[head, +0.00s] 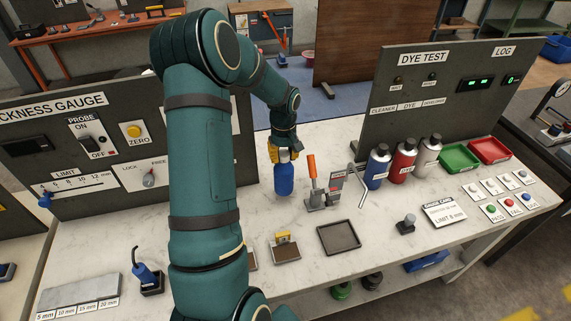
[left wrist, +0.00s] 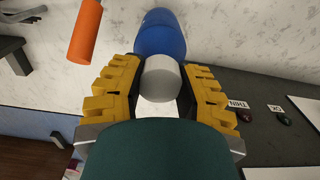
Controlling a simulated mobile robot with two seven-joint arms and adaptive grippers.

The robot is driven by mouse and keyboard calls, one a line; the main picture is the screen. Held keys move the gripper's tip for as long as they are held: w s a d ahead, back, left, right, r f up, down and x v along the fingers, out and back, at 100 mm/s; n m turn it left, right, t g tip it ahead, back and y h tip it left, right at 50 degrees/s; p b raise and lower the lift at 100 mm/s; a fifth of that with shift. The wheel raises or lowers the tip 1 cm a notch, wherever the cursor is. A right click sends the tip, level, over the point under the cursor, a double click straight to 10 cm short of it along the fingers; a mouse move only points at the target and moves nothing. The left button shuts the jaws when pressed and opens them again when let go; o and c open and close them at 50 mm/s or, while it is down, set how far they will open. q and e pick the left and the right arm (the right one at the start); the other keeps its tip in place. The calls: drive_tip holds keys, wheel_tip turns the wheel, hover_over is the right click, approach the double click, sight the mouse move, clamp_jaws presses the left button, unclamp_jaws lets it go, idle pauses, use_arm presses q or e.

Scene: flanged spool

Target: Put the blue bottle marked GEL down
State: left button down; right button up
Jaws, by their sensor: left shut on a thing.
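A blue bottle (head: 284,182) with a pale cap hangs upright below my left gripper (head: 284,151) in the head view. My left gripper is shut on its cap, with one yellow finger on each side. In the left wrist view the bottle's blue body (left wrist: 163,33) and its whitish cap (left wrist: 162,78) show between the fingers of the gripper (left wrist: 160,88). No GEL marking can be read. The bottle is over the white tabletop (head: 245,190); I cannot tell whether its base touches. My right gripper is not in view.
An orange-handled clamp (head: 312,180) stands close right of the bottle, then a bent metal rod (head: 361,187). A dark tray (head: 339,237) lies in front. Blue (head: 377,167), red (head: 403,162) and white (head: 427,155) cans stand farther right. Bare tabletop shows in front of the bottle.

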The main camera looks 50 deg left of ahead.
sight(284, 164)
use_arm(q)
wheel_tip(284, 164, down, 4)
drive_tip(key=shift+r, duration=0.2)
drive_tip(key=c, duration=1.1)
unclamp_jaws()
drive_tip(key=shift+f, duration=0.1)
drive_tip(key=o, duration=0.4)
